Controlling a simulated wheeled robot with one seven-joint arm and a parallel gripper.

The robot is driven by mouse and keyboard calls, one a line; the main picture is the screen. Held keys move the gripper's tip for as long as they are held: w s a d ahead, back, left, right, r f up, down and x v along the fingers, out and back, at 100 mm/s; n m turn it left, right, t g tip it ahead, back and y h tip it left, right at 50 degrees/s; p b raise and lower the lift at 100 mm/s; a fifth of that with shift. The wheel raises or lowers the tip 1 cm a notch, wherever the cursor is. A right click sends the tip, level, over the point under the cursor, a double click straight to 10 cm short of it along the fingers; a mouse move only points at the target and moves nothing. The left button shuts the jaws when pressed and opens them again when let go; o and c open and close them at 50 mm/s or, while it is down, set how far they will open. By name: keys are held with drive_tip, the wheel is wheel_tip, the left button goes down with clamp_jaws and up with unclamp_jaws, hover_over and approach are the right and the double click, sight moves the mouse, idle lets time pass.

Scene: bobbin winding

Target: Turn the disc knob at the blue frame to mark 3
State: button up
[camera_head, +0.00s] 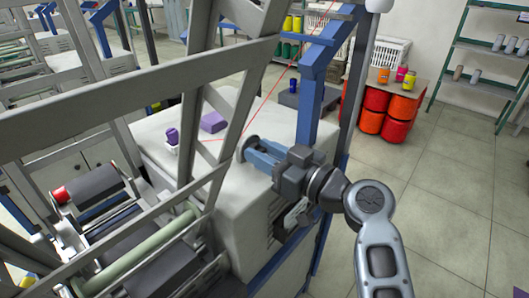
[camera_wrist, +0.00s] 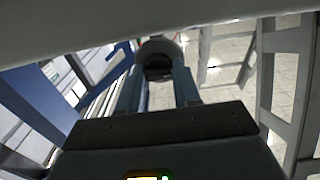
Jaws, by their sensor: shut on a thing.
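In the wrist view the knob (camera_wrist: 160,47) shows as a rounded grey rim with a dark middle, between the two fingers of my gripper (camera_wrist: 158,75). The fingers hide part of the knob. No mark or number on its scale can be read.
Grey slanted bars (camera_head: 225,110) cross in front of the housing on the left. A purple block (camera_head: 213,122) and a purple bobbin (camera_head: 172,136) are on the housing top. A red thread runs above. Orange drums (camera_head: 385,115) stand at the right; the floor there is open.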

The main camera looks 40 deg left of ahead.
drive_tip(key=shift+m, duration=0.5)
drive_tip(key=m+b, duration=0.1)
drive_tip(key=m, duration=0.3)
drive_tip(key=shift+w+m, duration=0.1)
drive_tip(key=shift+m, duration=0.2)
drive_tip(key=m+p, duration=0.1)
drive_tip(key=m, duration=0.5)
drive_tip(key=shift+w, duration=0.1)
drive_tip(key=m+p, duration=0.3)
drive_tip(key=m, duration=0.4)
drive_tip(key=m+p, duration=0.2)
drive_tip(key=m, duration=0.1)
drive_tip(key=m+p, duration=0.1)
drive_tip(key=m, duration=0.1)
drive_tip(key=shift+f, duration=0.25)
drive_tip(key=shift+d+f+m, duration=0.1)
drive_tip(key=shift+m, duration=0.2)
drive_tip(key=o, duration=1.1)
drive_tip(key=shift+c, duration=0.2)
